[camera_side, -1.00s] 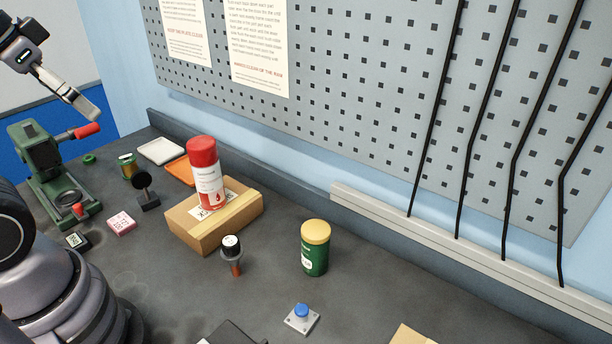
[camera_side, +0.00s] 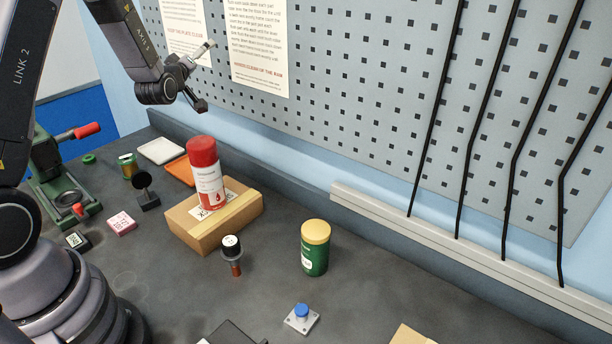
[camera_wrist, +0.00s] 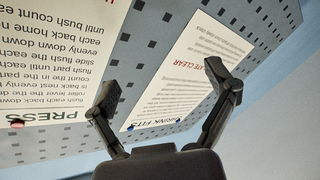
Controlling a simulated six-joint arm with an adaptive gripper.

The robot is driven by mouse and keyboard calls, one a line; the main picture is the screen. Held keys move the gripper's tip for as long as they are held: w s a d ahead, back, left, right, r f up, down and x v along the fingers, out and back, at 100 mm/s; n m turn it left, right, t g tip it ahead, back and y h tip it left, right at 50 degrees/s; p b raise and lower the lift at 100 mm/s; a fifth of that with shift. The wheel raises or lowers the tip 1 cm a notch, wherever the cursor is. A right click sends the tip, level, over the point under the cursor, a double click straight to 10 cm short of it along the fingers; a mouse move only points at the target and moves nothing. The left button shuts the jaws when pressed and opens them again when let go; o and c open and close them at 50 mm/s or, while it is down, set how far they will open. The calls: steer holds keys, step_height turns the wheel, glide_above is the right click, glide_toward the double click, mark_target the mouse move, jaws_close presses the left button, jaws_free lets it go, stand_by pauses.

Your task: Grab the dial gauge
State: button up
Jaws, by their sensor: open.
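A small dark upright disc on a black block (camera_side: 145,190) stands on the bench at left, beside the cardboard box. It may be the dial gauge, but its face is not visible from here, so I cannot tell for sure. My gripper (camera_side: 205,76) is high above the back of the bench, in front of the pegboard, well away from the disc. In the wrist view my gripper (camera_wrist: 162,82) has its two fingers spread with nothing between them. That view shows only the pegboard and printed sheets, with no bench objects.
A cardboard box (camera_side: 240,215) carries a red-capped spray can (camera_side: 208,180). A green press (camera_side: 55,185) stands at far left. The pegboard (camera_side: 370,100) rises behind.

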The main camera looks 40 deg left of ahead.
steer(key=s+a+f+n+g+y, duration=0.1)
steer(key=a+f+y, duration=0.1)
steer(key=a+f, duration=0.3)
steer(key=g+y, duration=0.2)
steer(key=g, duration=0.9)
glide_toward(141, 178)
steer(key=x, duration=0.4)
steer(key=shift+f, duration=0.2)
steer(key=shift+s+a, duration=0.2)
steer(key=shift+a, duration=0.05)
steer(key=x, duration=0.7)
steer(key=shift+w, duration=0.15)
steer(key=shift+c, duration=0.3)
steer(key=shift+r, duration=0.1)
steer(key=c, duration=1.3)
